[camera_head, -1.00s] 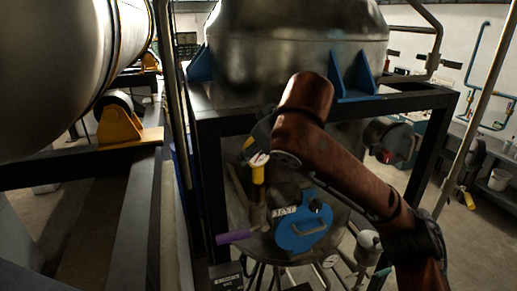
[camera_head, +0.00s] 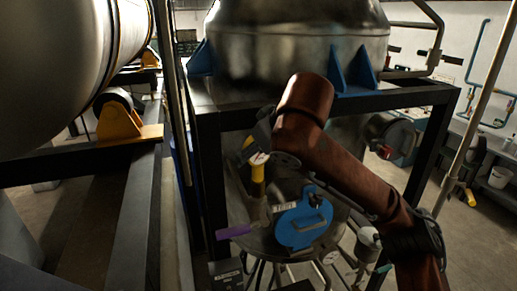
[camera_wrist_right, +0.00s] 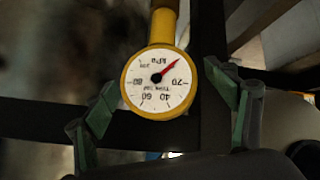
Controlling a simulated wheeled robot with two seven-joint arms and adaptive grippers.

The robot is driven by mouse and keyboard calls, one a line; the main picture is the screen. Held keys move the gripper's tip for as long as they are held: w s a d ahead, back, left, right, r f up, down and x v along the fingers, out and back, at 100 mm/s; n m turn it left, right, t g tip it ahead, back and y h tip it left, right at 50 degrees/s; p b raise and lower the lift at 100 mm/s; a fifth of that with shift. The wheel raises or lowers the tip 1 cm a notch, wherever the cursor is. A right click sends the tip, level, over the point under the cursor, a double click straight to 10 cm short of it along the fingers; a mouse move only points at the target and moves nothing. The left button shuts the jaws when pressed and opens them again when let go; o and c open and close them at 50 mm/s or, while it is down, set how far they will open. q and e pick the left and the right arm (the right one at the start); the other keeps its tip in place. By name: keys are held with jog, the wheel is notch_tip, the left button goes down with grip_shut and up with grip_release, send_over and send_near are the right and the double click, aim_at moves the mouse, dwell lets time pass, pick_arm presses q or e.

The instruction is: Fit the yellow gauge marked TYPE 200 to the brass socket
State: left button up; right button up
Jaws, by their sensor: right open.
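The yellow gauge (camera_head: 257,172) is below and left of my right arm's end in the head view, its yellow stem running downward. In the right wrist view the gauge (camera_wrist_right: 160,82) shows its white dial upside down with a red needle; its small print is hard to read. My right gripper (camera_wrist_right: 172,100) is open, with one green-padded finger on each side of the dial and gaps to both. It also shows dark beside the gauge in the head view (camera_head: 262,138). I cannot make out the brass socket clearly or whether the stem sits in it. My left gripper is out of view.
A blue round cover (camera_head: 299,228) and a purple handle (camera_head: 234,231) are close below the gauge. A dark frame (camera_head: 212,165) carries the large metal vessel (camera_head: 290,45). A pale tank (camera_head: 60,75) lies at left; a pipe (camera_head: 480,95) stands at right.

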jog(key=v, duration=1.2)
jog(key=shift+d, duration=0.1)
